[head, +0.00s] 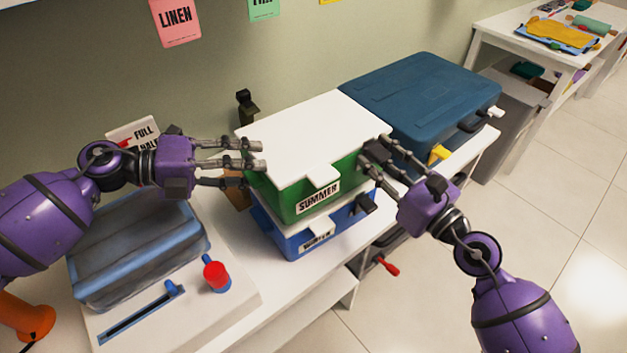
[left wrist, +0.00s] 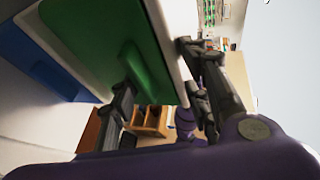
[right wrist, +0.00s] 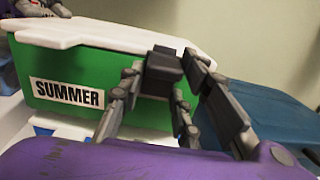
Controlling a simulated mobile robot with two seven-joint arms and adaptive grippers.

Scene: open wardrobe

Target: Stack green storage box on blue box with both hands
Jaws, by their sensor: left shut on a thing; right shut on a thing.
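The green storage box (head: 345,190), with a white lid and a SUMMER label, is level directly over the blue box (head: 283,238), which has a partly hidden label. Whether it rests on the blue lid or hovers just above, I cannot tell. My left gripper (head: 258,164) is shut on the green box's left side; the left wrist view shows the green side (left wrist: 105,45) between its fingers. My right gripper (head: 375,163) is shut on the dark handle (right wrist: 163,72) at the green box's right side. The blue box's back is hidden.
A dark blue case (head: 425,95) stands close behind to the right. A grey-blue bin (head: 140,245) and a red knob (head: 215,275) are at the left. The white bench (head: 335,250) has a little bare room in front of the boxes.

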